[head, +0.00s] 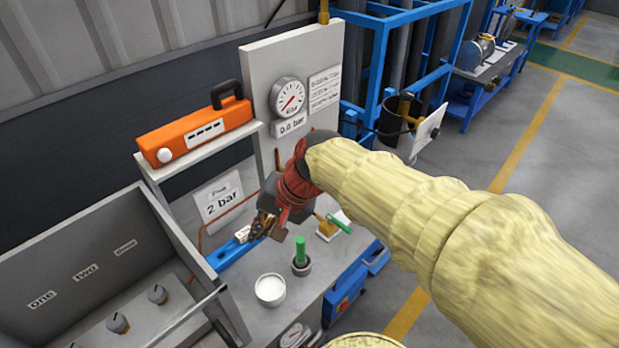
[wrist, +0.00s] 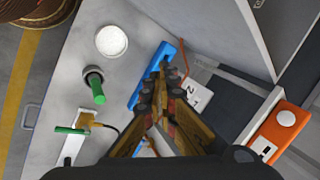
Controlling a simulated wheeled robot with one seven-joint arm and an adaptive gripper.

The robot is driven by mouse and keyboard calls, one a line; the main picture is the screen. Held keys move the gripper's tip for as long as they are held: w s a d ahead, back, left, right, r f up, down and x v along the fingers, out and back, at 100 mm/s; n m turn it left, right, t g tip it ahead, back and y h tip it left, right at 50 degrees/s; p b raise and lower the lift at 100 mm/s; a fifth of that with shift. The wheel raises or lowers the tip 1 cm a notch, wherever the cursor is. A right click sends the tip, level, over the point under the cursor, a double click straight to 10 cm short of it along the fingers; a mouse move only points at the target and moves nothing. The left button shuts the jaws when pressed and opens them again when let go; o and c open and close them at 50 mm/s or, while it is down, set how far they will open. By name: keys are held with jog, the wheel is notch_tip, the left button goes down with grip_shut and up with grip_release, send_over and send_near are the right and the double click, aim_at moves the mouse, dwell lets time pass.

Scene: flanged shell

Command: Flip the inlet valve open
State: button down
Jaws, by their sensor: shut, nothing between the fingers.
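A brass-yellow valve body (head: 326,229) with a green lever (head: 340,224) stands on the grey bench, right of my gripper in the head view. In the wrist view the green lever (wrist: 70,130) lies flat beside the yellow body (wrist: 91,121), at lower left. No label naming it the inlet valve is readable. My gripper (head: 264,228) is shut and empty, apart from the lever. In the wrist view its fingertips (wrist: 160,82) are over a blue bar (wrist: 143,88). The round gauge (head: 289,96) has a plate reading 0.0 bar (head: 290,124).
A green upright piece in a dark holder (head: 301,251) and a white round pot (head: 270,289) stand at the bench front. A "2 bar" card (head: 221,197) is behind.

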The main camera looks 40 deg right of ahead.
jog(key=w+d+f+m+t+y+b, duration=0.2)
jog(key=w+d+f+m+t+b, duration=0.1)
jog(key=w+d+f+m, duration=0.8)
jog(key=w+d+f+m+t+h, duration=0.1)
jog(key=d+f+m, duration=0.2)
jog(key=d, duration=0.4)
jog(key=w+d+f+m+t+h+b, duration=0.1)
jog(key=d+f+m, duration=0.3)
jog(key=d+m, duration=0.2)
jog(key=w+d+f+m+t+h+b, duration=0.1)
jog(key=w+d+f+m+t, duration=0.1)
jog(key=d+m, duration=0.3)
jog(key=shift+w+d+f+h, duration=0.15)
jog(key=shift+d+f, duration=0.1)
jog(key=shift+d, duration=0.5)
jog(key=shift+s+d+f+h, duration=0.1)
jog(key=shift+d+f, duration=0.15)
jog(key=shift+d, duration=0.45)
jog(key=shift+w+d+f+h, duration=0.15)
jog(key=shift+d+f, duration=0.1)
jog(key=shift+d, duration=0.5)
jog(key=shift+s, duration=0.1)
jog(key=b+x, duration=0.4)
jog(key=x, duration=0.6)
jog(key=shift+a+f, duration=0.1)
jog(key=shift+f, duration=0.05)
jog(key=r, duration=0.3)
jog(key=shift+w, duration=0.3)
jog(key=shift+w+r, duration=0.1)
jog(key=shift+r, duration=0.65)
